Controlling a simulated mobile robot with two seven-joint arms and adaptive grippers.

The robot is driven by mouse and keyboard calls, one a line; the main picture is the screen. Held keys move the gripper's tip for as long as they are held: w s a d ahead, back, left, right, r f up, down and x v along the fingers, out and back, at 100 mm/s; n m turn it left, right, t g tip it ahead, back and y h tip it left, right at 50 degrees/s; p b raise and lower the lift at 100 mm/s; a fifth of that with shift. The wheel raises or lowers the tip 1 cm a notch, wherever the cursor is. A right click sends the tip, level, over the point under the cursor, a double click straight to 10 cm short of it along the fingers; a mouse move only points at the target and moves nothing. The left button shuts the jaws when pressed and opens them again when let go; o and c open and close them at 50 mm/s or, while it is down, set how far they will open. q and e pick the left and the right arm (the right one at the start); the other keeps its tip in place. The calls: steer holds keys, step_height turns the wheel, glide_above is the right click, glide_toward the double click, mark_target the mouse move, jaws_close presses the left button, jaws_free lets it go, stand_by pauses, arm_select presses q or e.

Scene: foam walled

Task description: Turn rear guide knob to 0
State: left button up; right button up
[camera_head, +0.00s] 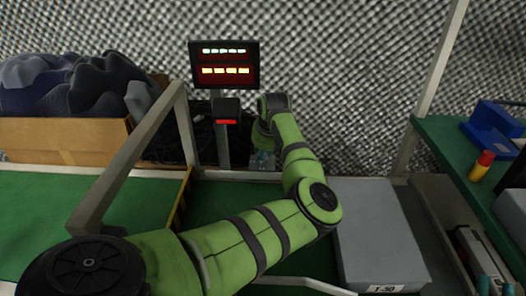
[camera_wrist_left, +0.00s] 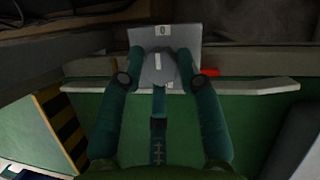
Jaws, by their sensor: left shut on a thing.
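The rear guide knob (camera_wrist_left: 158,70) is a grey round knob with a white pointer line, on a light grey plate (camera_wrist_left: 188,38) in the left wrist view. The line points up the picture, roughly toward a label marked 0 (camera_wrist_left: 163,30). My left gripper (camera_wrist_left: 160,62) is shut on the knob, one teal finger on each side. In the head view my left gripper (camera_head: 262,161) is at the plate below the display post, and my arm hides the knob. What seem to be my right gripper's teal fingertips (camera_head: 496,287) show apart at the bottom right corner.
A display (camera_head: 224,65) with lit digits stands on a post behind the plate. A grey box (camera_head: 375,235) labelled T-30 lies right of my arm. A cardboard box (camera_head: 65,140) of dark foam is at the left. A frame post (camera_head: 150,150) rises beside my left arm.

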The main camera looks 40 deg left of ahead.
arm_select(q)
steer(key=shift+w+a+r, duration=0.2)
steer(key=shift+a+r, duration=0.05)
steer(key=shift+r, duration=0.15)
steer(key=o, duration=1.1)
steer(key=shift+f, duration=0.15)
steer(key=shift+d, duration=0.1)
steer(key=v, duration=1.2)
steer(key=shift+s+f, duration=0.1)
steer(key=shift+s, duration=0.05)
